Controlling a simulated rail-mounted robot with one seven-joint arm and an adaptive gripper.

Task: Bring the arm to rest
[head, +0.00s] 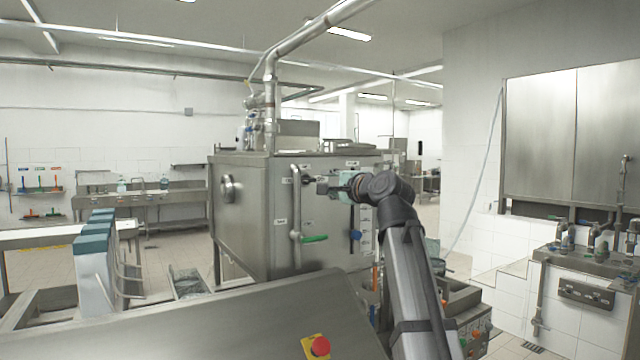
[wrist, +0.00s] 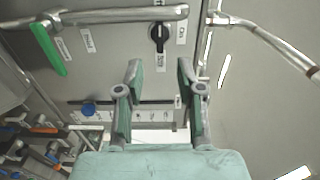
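My arm reaches up and left, with my gripper (head: 320,186) close in front of the steel tank's panel. In the wrist view my gripper (wrist: 160,68) has its two green-padded fingers spread apart, with nothing between them. A black rotary switch (wrist: 159,38) with labels beside it sits on the panel past the fingertips. I see a gap between the fingertips and the switch, but cannot tell its depth.
The steel tank (head: 250,215) has a pipe with a green handle (head: 314,239) and a blue knob (head: 356,235). A sloped steel panel with a red button (head: 320,346) lies in front. Blue-topped containers (head: 94,250) stand left. Open floor lies beyond.

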